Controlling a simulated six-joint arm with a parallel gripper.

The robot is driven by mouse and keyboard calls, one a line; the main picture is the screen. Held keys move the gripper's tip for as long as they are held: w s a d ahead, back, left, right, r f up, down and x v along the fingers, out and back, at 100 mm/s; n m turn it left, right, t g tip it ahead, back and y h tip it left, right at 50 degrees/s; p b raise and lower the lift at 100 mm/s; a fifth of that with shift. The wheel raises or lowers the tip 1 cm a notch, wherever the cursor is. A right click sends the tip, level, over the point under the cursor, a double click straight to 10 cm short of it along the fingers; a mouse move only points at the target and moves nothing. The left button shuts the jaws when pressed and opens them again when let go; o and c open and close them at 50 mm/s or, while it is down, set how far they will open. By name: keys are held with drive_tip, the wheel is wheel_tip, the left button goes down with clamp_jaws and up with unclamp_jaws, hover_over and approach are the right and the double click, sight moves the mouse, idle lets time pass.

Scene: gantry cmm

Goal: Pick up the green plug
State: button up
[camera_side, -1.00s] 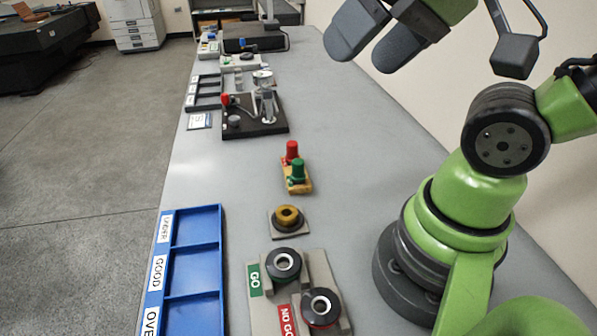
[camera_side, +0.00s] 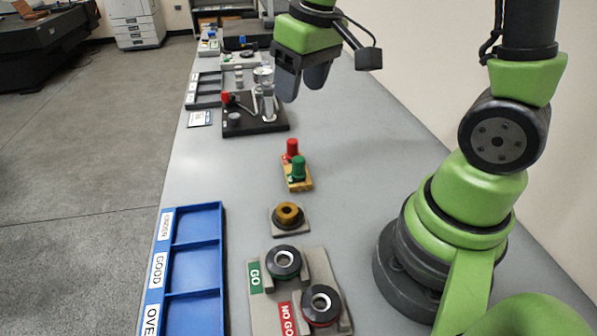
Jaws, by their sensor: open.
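The green plug (camera_side: 298,168) stands upright in a small yellow holder (camera_side: 300,186) near the middle of the table. A red plug (camera_side: 291,149) stands just behind it in the same holder. My gripper (camera_side: 302,92) points down, open and empty, above the table and farther back than the plugs. Its fingers are clear of both plugs.
A black base (camera_side: 262,128) with an instrument stands behind the plugs, close to my gripper in the picture. In front are a brass ring (camera_side: 287,215) on a plate and the GO and NO GO ring gauges (camera_side: 284,262). A blue labelled tray (camera_side: 220,262) lies at left. The table right of the plugs is clear.

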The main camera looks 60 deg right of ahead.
drive_tip(key=n+g, duration=0.1)
drive_tip(key=g, duration=0.1)
hover_over(298, 158)
drive_tip(key=f, duration=0.9)
drive_tip(key=shift+s+a, duration=0.2)
drive_tip(key=shift+a, duration=0.1)
drive_tip(key=shift+n, duration=0.3)
wheel_tip(298, 158, down, 4)
drive_tip(key=shift+d+f, duration=0.1)
drive_tip(key=shift+f, duration=0.1)
drive_tip(key=shift+w+d+f, duration=0.1)
drive_tip(key=shift+w+f, duration=0.05)
drive_tip(key=shift+f, duration=2.95)
drive_tip(key=c, duration=0.9)
drive_tip(key=shift+c, duration=0.2)
drive_tip(key=shift+r, duration=0.15)
